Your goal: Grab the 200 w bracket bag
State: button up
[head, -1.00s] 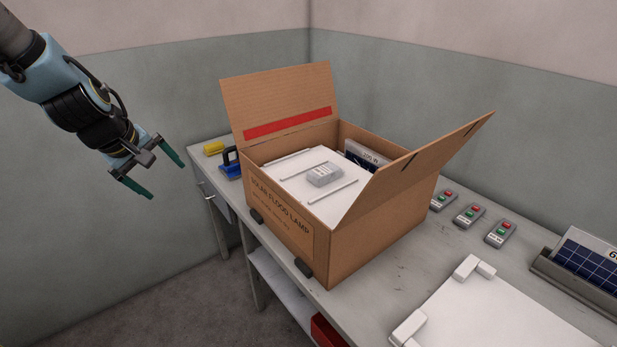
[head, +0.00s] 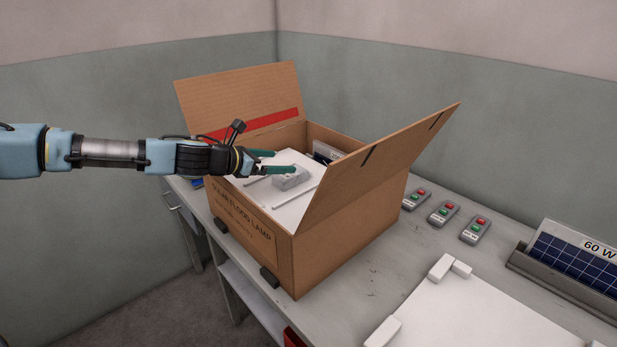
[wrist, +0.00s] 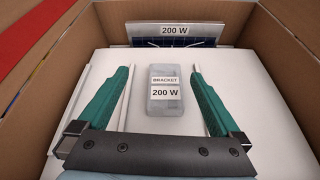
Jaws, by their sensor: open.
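The bracket bag (wrist: 165,104) is a small grey bag labelled "BRACKET 200 W". It lies on a white panel (wrist: 110,62) inside the open cardboard box; in the head view the bag (head: 291,178) sits near the panel's middle. My gripper (head: 279,162) reaches into the box from the left. In the wrist view my gripper (wrist: 160,75) is open, one green finger on each side of the bag, with gaps between the fingers and the bag. From the head view, one finger tip overlaps the bag's upper left.
The cardboard box (head: 250,235) has raised flaps at the back and right. A solar panel labelled 200 W (wrist: 175,30) stands at its far wall. Several switch boxes (head: 443,213), a 60 W panel (head: 575,265) and a white board (head: 470,315) occupy the bench to the right.

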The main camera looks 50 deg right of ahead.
aim_at(301, 168)
jog(key=shift+s+d+f+n, duration=0.2)
jog(key=shift+s+f+n, duration=0.15)
jog(key=shift+f+n, duration=0.25)
jog(key=p+x, duration=0.2)
jog(key=x, duration=0.5)
jog(key=shift+d+f+p, duration=0.2)
jog(key=shift+f+p, duration=0.05)
jog(key=shift+p, duration=0.1)
jog(key=shift+s, duration=0.1)
jog(key=shift+c, duration=0.2)
jog(key=c, duration=1.4)
jog(key=shift+r, duration=0.1)
jog(key=shift+c, duration=0.2)
